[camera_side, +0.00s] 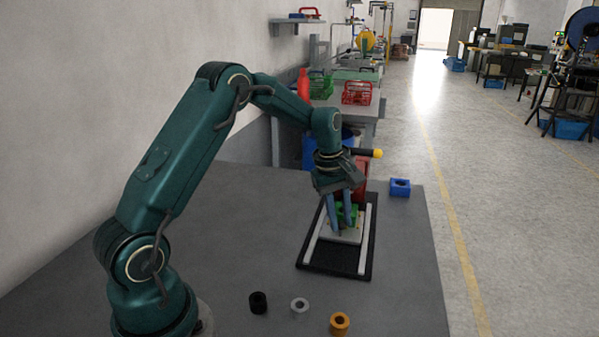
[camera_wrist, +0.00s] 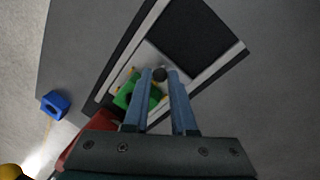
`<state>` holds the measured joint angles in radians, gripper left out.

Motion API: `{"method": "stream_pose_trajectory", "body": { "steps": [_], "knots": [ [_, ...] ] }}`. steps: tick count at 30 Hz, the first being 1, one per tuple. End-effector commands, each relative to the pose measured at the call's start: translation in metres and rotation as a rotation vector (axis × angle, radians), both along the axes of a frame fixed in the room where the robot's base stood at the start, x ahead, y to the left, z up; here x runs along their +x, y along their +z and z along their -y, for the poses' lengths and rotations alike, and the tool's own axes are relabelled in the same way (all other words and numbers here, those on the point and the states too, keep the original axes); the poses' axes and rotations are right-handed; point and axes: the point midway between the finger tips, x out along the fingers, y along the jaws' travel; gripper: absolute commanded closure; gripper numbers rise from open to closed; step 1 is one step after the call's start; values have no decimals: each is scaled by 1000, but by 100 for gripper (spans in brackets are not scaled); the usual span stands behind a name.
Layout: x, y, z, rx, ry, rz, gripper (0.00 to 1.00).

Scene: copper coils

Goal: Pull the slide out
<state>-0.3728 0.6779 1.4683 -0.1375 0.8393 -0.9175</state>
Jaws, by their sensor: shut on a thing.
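The slide is a pale plate (camera_side: 345,236) with a green block (camera_side: 352,212) on it, set between two light rails (camera_side: 365,240) on a black base (camera_side: 330,258). My gripper (camera_side: 342,229) points down at the plate's near end. In the wrist view my gripper (camera_wrist: 160,74) has its blue fingers closed around a small dark round knob (camera_wrist: 159,74) at the plate's edge. The green block (camera_wrist: 137,94) lies beside the fingers, partly hidden by them. A red upright part (camera_side: 361,178) stands behind the block.
A blue block (camera_side: 400,187) with a hole sits right of the base. Black (camera_side: 258,302), grey (camera_side: 299,307) and orange (camera_side: 340,323) rings lie near the table's front. The black base between the rails is bare in front of the plate.

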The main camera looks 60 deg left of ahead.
Motion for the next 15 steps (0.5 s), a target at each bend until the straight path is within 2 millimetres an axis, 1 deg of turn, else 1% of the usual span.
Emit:
{"method": "stream_pose_trajectory", "body": {
  "steps": [2, 15],
  "knots": [
    [-7, 2, 8, 1, -1, 5, 100],
    [-50, 2, 52, 0, -2, 8, 100]
  ]
}}
